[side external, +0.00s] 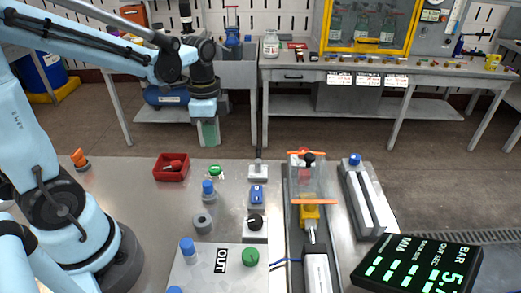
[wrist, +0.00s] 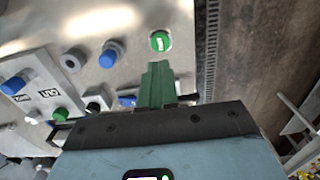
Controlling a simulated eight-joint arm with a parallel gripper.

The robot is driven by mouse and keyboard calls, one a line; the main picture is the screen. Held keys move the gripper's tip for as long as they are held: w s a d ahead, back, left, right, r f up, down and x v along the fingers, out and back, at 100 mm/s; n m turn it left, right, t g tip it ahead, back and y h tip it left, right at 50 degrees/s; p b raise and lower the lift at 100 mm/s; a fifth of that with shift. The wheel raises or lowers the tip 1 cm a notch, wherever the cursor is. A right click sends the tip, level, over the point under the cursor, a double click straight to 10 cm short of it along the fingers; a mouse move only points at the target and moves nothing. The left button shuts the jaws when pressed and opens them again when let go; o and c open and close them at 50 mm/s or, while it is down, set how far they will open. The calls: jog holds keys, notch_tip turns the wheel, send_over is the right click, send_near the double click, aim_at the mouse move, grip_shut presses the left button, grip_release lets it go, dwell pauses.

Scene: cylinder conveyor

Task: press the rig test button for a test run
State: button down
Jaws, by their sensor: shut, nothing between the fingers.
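A green button with a white mark (side external: 215,171) sits near the far edge of the grey bench; it also shows in the wrist view (wrist: 160,41), just beyond the fingertips. A second green button (side external: 250,256) stands on the panel beside the OUT label and shows at the left of the wrist view (wrist: 60,114). I cannot read which is the rig test button. My gripper (side external: 209,142) hangs fingers-down above and behind the first button, apart from it. Its green fingers (wrist: 156,72) are shut together and empty.
A red bin (side external: 172,167) lies left of the far button. A blue-topped cylinder (side external: 208,189), a grey ring (side external: 203,224), a blue switch (side external: 257,195) and a black knob (side external: 255,222) stand nearby. The clear-guarded rig (side external: 312,188) stands to the right.

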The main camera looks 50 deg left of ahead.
aim_at(215, 168)
jog(key=shift+f, duration=3.65)
